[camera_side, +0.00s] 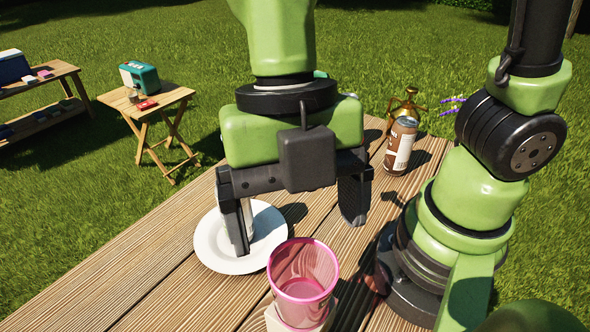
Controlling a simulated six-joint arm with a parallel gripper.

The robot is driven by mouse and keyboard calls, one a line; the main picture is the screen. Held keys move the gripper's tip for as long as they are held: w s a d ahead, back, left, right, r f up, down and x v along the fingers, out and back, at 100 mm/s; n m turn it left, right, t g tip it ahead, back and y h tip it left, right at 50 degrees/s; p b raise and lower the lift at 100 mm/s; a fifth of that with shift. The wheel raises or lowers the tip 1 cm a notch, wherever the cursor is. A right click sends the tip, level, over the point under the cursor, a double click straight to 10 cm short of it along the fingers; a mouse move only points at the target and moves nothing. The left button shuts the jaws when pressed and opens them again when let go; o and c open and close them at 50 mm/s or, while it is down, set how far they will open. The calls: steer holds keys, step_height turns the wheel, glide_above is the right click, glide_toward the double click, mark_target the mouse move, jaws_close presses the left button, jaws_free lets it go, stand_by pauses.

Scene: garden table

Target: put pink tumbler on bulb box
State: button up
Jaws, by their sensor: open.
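The pink tumbler (302,270), see-through and open at the top, stands upright at the bottom centre of the side view. A pale, box-like thing (273,319) shows at its base, cut off by the picture's lower edge; it may be the bulb box. The tumbler appears to rest on it, but the contact is not clear. My gripper (297,237) is open and empty, its fingers wide apart and pointing down, behind the tumbler in the picture and apart from it. Its left finger overlaps the plate in the view.
A white plate (212,244) lies on the slatted table (150,290), with a whitish object partly hidden behind my left finger. A brown-and-white can (401,147) and a brass-coloured vessel (407,103) stand at the back right. The table's left front is clear.

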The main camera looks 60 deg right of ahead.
steer(key=shift+m, duration=0.3)
steer(key=v, duration=0.4)
steer(key=shift+w+d, duration=0.1)
steer(key=shift+d, duration=0.15)
steer(key=d+r+m+t, duration=0.3)
steer(key=d+m, duration=0.4)
steer(key=m, duration=0.9)
steer(key=d+r+m+t, duration=0.2)
steer(key=d+m+t, duration=0.4)
steer(key=m, duration=0.9)
steer(key=shift+d+r+m+t, duration=0.3)
steer(key=shift+d+r+m, duration=0.1)
steer(key=shift+d, duration=0.2)
